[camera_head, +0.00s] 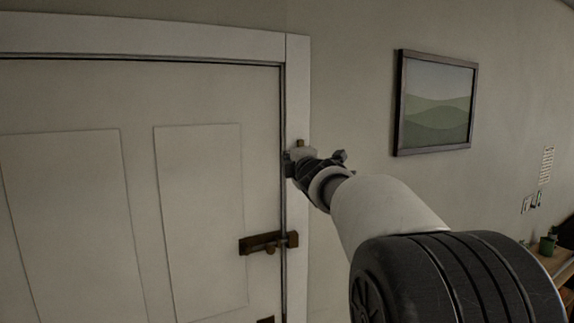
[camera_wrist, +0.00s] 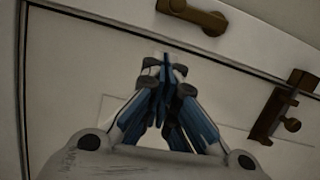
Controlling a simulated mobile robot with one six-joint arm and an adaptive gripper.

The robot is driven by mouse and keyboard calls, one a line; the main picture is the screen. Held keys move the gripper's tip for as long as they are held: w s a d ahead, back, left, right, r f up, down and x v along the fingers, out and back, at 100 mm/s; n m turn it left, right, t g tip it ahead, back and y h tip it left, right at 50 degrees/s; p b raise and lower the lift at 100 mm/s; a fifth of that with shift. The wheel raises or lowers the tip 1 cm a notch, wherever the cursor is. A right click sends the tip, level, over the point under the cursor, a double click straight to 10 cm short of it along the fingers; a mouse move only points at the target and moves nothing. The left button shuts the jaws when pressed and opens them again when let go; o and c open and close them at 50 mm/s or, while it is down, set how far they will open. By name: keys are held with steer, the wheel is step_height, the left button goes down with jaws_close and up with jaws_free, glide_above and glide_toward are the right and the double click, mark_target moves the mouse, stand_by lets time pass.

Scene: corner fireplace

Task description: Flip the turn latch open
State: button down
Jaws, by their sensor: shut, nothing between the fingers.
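The turn latch (camera_wrist: 192,14) is a brown bar with a rounded end, at the top of the wrist view. It sits on the white door frame and lies roughly along the frame strip. In the head view a small brass-coloured part (camera_head: 300,143), probably its end, shows just above my gripper; the rest is hidden. My gripper (camera_head: 290,164) is at the frame beside the door's right edge. Contact cannot be told.
A brown slide bolt (camera_head: 262,243) with a knob sits lower on the white door (camera_head: 200,200), bridging to the frame; it also shows in the wrist view (camera_wrist: 275,112). A framed picture (camera_head: 436,103) hangs right. A wooden table (camera_head: 556,262) stands at far right.

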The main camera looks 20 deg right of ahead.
steer(key=s+a+f+m+g+y+b, duration=0.1)
steer(key=s+a+f+m+g+b, duration=0.3)
steer(key=s+f, duration=1.1)
steer(key=s+a+f+m+g+y+b, duration=0.1)
steer(key=s+a+f+m+g+b, duration=0.3)
steer(key=s+f, duration=1.1)
steer(key=s+a+f+m+g+y+b, duration=0.1)
steer(key=s+a+f+m+g+b, duration=0.4)
steer(key=s+a+f+b, duration=0.8)
step_height(320, 180, down, 10)
steer(key=s+m+b, duration=0.1)
steer(key=s+m, duration=0.2)
steer(key=shift+f+y, duration=0.15)
steer(key=shift+y, duration=0.25)
steer(key=shift+w, duration=0.1)
